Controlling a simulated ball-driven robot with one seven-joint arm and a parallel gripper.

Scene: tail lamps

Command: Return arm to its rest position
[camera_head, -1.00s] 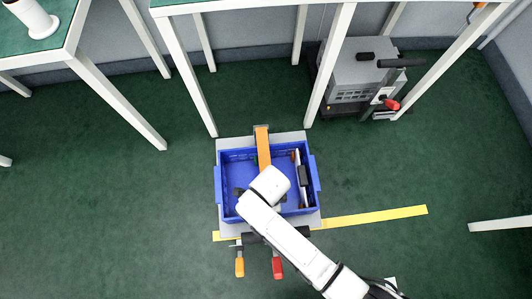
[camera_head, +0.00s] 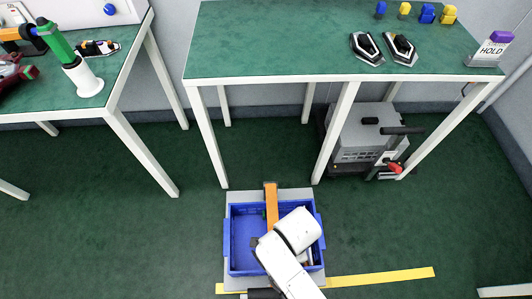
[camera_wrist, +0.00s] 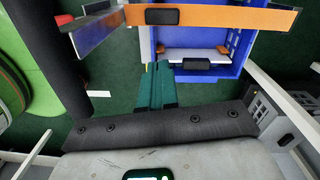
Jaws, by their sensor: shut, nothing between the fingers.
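My white arm (camera_head: 297,230) reaches over the right part of the blue crate (camera_head: 230,240) in the head view. My gripper is hidden under the arm there. In the wrist view the two dark green fingers of my gripper (camera_wrist: 157,84) are together with nothing between them. Beyond the fingertips the blue crate (camera_wrist: 237,45) shows, crossed by an orange bar (camera_wrist: 215,17). A white strip with a black block (camera_wrist: 195,58) lies inside the crate.
Two green-topped tables stand behind, the right one (camera_head: 270,40) bearing two lamp-like parts (camera_head: 402,48) and several small blue and yellow pieces. A grey machine (camera_head: 362,140) stands under it. A yellow strip (camera_head: 385,278) marks the green floor. Floor left of the crate is clear.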

